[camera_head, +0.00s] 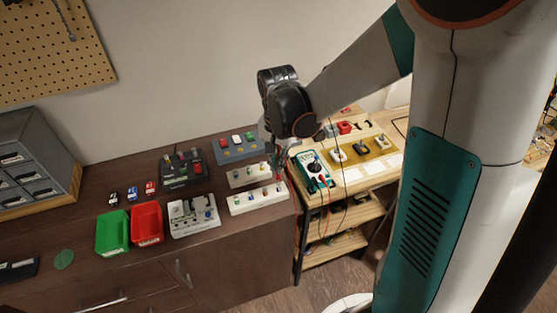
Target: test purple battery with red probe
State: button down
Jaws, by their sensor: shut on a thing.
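My gripper (277,162) is at the right end of the dark bench, beside the white holder strips. It is shut on a thin item with red on it, apparently the red probe (279,176); the arm and small size hide most of it. A teal meter (314,172) with a dial lies on the wooden table just right of the gripper, with thin red and black leads hanging nearby. Two white strips (243,209) hold small coloured pieces, probably batteries. I cannot make out which piece is purple. The gripper is above the right end of these strips; contact cannot be told.
Green (112,234) and red (147,224) bins, a white device (194,217), a black box (184,170) and a blue-grey tray (239,153) occupy the bench. A wooden shelf table (372,178) stands right. The front bench edge is mostly clear.

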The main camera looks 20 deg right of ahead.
jog(key=shift+f+b, duration=0.6)
dwell(3.1)
jog(key=shift+r+p, duration=2.15)
jog(key=shift+r, duration=0.9)
